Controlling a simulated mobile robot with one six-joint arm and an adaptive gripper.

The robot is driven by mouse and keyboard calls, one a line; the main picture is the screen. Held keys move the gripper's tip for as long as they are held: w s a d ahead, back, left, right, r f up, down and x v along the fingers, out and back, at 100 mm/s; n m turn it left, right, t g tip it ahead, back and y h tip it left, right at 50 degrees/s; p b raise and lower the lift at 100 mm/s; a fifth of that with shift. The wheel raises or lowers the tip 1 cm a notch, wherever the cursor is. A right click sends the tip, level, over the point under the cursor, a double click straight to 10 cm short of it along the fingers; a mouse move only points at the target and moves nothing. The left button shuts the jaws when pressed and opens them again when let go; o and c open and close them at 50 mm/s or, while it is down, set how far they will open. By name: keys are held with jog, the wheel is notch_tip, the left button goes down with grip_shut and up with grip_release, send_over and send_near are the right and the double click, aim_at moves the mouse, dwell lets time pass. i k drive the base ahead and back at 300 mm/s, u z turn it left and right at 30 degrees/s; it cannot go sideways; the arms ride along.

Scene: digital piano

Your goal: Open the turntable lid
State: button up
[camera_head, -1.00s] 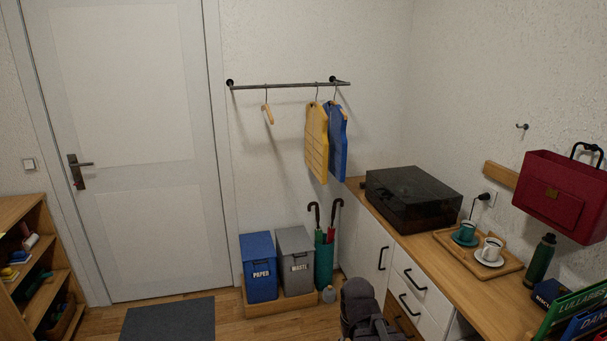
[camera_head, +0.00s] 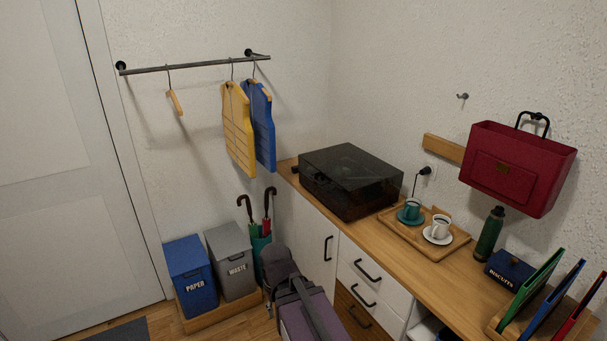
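The turntable (camera_head: 345,200) stands at the far left end of the wooden counter, against the wall. Its dark, see-through lid (camera_head: 350,163) is down over it, and a faint shape of the platter shows through. Dark parts that look like my own arm show at the bottom middle, in front of the cabinet and below the turntable. I cannot make out my gripper in this view.
Right of the turntable, a wooden tray (camera_head: 400,236) holds a teal cup (camera_head: 411,209) and a white cup (camera_head: 440,226). A green bottle (camera_head: 489,236) and a biscuit tin (camera_head: 512,270) stand further right. A red bag (camera_head: 517,165) hangs above. Vests hang left of the turntable.

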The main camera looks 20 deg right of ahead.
aim_at(352, 168)
jog(key=u, duration=0.05)
jog(key=i, duration=1.25)
jog(key=u, duration=0.1)
